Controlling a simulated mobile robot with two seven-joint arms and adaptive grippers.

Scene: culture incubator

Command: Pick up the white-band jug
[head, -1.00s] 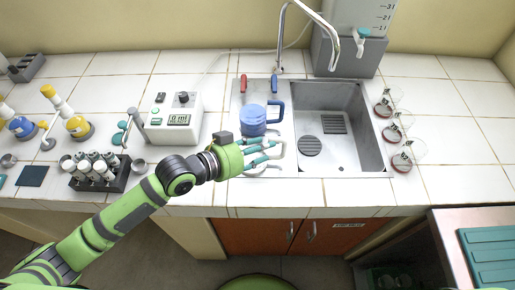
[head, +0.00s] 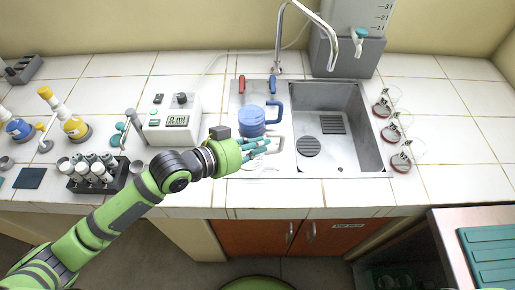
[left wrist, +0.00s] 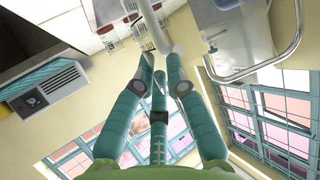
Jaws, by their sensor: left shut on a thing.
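The white-band jug (head: 278,144) shows in the head view only as a pale handle and some clear outline beside my left gripper's fingers. The hand hides most of its body. My left gripper (head: 258,148) comes in from the left and is shut on this jug, in front of the blue jug. A blue-lidded jug with a blue handle (head: 251,120) stands just behind, left of the sink. My right gripper is not in view.
The sink (head: 349,150) with its tall tap (head: 281,45) is right of the jugs. Glass flasks (head: 401,160) stand right of the sink. A white device with a display (head: 173,120) and a tube rack (head: 97,183) are on the left.

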